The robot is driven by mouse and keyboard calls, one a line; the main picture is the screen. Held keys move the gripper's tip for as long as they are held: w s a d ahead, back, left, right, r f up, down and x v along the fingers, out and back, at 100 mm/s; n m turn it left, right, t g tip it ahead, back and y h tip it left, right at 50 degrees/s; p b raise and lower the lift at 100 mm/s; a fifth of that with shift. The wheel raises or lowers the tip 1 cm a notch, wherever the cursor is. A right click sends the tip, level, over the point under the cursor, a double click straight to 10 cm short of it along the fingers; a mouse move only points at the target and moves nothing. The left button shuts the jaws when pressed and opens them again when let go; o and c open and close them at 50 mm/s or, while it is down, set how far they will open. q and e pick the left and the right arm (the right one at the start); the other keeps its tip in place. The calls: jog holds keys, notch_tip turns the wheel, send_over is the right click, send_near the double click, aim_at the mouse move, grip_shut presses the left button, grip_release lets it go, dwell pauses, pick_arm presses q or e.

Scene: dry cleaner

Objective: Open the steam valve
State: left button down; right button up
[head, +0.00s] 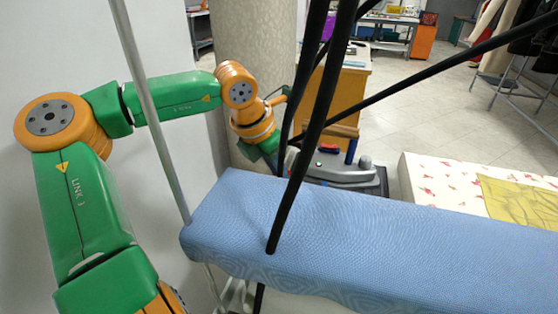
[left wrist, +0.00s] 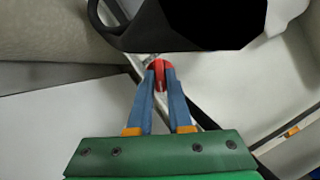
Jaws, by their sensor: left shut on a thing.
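The steam valve shows as a small red part (left wrist: 158,68) in the left wrist view, which looks like its handle. My left gripper (left wrist: 159,82) has its two blue fingers shut on this red part, with the tips close together around it. In the head view my left arm reaches over the left end of the ironing board, and its green gripper body (head: 264,146) is beyond the board. Its fingertips and the valve are hidden or unclear there, behind black poles. My right gripper is not in view.
A blue padded ironing board (head: 370,225) fills the front. Black poles (head: 312,120) cross the view before the gripper. A grey iron-like unit (head: 335,172) stands behind the board. A large black shape (left wrist: 205,22) is just above the fingertips. A pale wall is left.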

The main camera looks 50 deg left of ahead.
pick_arm(q)
jog(key=m+p, duration=0.1)
jog(key=m, duration=0.1)
jog(key=m+h+p, duration=0.1)
jog(key=m+p, duration=0.1)
jog(key=m+g+h+p, duration=0.1)
jog(key=m+p, duration=0.1)
jog(key=shift+w+a+r, duration=0.1)
jog(key=shift+a+r, duration=0.1)
jog(key=shift+a, duration=0.05)
jog(key=m, duration=0.1)
jog(key=m+h+p, duration=0.1)
jog(key=m, duration=0.1)
jog(key=shift+w+a+f+g, duration=0.1)
jog(key=shift+f+g, duration=0.05)
jog(key=shift+g, duration=0.15)
jog(key=shift+m+g+h, duration=0.3)
jog(key=shift+m+h, duration=0.1)
jog(key=shift+m, duration=1)
jog(key=c, duration=0.8)
grip_release()
jog(key=shift+w, duration=0.1)
jog(key=shift+c, duration=0.2)
jog(key=v, duration=0.7)
